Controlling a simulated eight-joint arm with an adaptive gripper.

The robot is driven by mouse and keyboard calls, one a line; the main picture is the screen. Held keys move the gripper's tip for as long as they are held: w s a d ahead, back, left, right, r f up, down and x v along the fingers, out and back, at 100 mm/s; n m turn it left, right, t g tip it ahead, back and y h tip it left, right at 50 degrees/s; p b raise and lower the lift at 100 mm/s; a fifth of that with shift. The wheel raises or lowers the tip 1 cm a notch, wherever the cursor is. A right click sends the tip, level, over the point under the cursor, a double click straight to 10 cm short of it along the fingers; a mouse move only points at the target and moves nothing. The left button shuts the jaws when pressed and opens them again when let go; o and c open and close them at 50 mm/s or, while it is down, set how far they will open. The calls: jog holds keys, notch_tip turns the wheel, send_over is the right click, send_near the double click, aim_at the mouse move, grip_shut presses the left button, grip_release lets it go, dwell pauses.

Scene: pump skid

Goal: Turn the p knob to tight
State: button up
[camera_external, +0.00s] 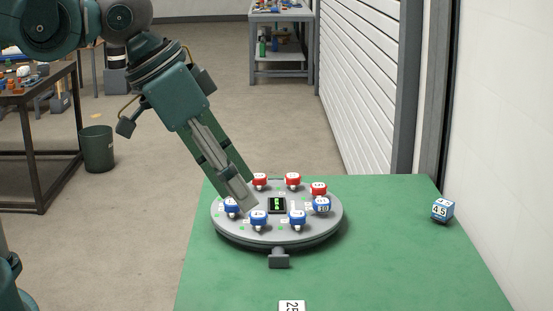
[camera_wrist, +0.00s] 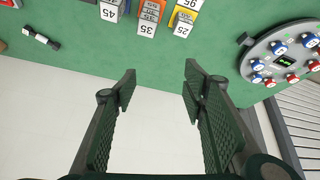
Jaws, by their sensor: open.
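A round grey panel (camera_external: 277,240) with a ring of red and blue knobs and a small lit display (camera_external: 277,204) stands on the green table. The red knobs are at the back; the blue ones are at the front and sides. The knob lettering is too small to read, so I cannot tell which is the p knob. My gripper (camera_external: 243,203) overlaps the panel's left part in the external view and hides some of it. In the wrist view, my gripper (camera_wrist: 160,78) is open and empty, and the panel (camera_wrist: 247,62) lies off to the upper right, clear of the fingers.
The green table (camera_external: 390,270) is bare at front right.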

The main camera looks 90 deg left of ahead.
jog(key=w+a+r+n+g+p, duration=0.1)
jog(key=w+a+n, duration=0.1)
jog(key=w+a, duration=0.35)
jog(key=w+a+r+n+g+p, duration=0.1)
jog(key=w+a+n, duration=0.15)
jog(key=a, duration=0.65)
jog(key=n+g+h+p, duration=0.1)
jog(key=n+g+p, duration=0.3)
jog(key=n, duration=0.8)
send_over(259, 176)
jog(key=f, duration=2)
jog(key=shift+w+d+f, duration=0.15)
jog(key=shift+w+f, duration=0.1)
jog(key=shift+f, duration=0.15)
jog(key=shift+s+a+f, duration=0.25)
jog(key=shift+s+a, duration=0.05)
jog(key=shift+f, duration=0.1)
jog(key=shift+f, duration=3.8)
